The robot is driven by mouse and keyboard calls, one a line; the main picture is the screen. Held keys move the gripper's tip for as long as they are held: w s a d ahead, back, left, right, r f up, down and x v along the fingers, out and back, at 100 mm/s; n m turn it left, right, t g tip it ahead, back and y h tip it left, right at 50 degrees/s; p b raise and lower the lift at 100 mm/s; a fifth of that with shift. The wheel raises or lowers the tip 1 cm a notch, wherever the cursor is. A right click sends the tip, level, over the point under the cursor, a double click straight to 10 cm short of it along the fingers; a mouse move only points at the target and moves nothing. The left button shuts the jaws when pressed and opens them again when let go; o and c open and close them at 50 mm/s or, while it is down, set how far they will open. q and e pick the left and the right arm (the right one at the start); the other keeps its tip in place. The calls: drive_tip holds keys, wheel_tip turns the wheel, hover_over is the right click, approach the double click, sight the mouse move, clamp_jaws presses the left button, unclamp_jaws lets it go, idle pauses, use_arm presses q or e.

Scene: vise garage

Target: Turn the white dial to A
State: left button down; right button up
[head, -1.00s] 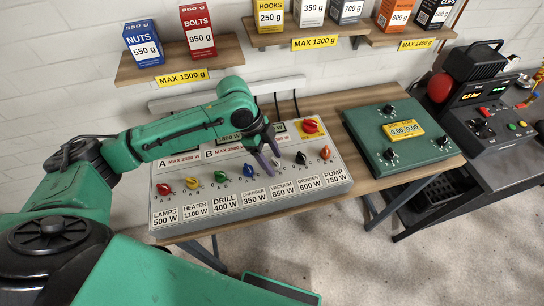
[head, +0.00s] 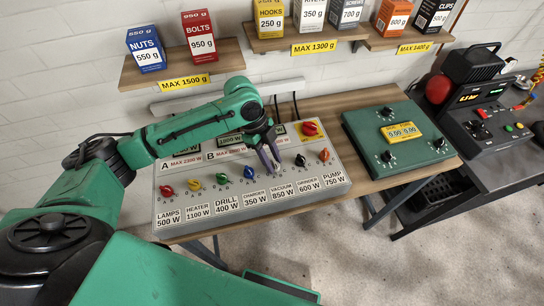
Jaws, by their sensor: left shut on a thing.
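The grey switch panel (head: 207,208) lies on the wooden bench with a row of coloured dials. The white dial (head: 273,169) is above the VACUUM 850 W label, between the blue dial (head: 248,172) and the black dial (head: 300,160). My left gripper (head: 271,164) reaches down over the panel, its purple fingers shut on the white dial. The fingers mostly hide the dial, so I cannot tell which letter it points to. The letters A and B are printed on the panel's upper left. My right gripper is not in view.
Red (head: 166,190), yellow (head: 193,185) and green (head: 221,179) dials sit to the left, an orange dial (head: 324,155) to the right. A large red knob (head: 310,129) is behind. A green box (head: 376,168) stands right of the panel. Shelves with boxes hang above.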

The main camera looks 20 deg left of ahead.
use_arm(q)
drive_tip(key=shift+w+d+r+m+g, duration=0.1)
drive_tip(key=shift+m+g, duration=0.3)
drive_tip(key=shift+m, duration=0.8)
drive_tip(key=shift+w+m+g+y, duration=0.1)
drive_tip(key=shift+m+g+y, duration=0.3)
drive_tip(key=shift+m, duration=0.8)
drive_tip(key=c, duration=0.5)
unclamp_jaws()
drive_tip(key=shift+c, duration=0.2)
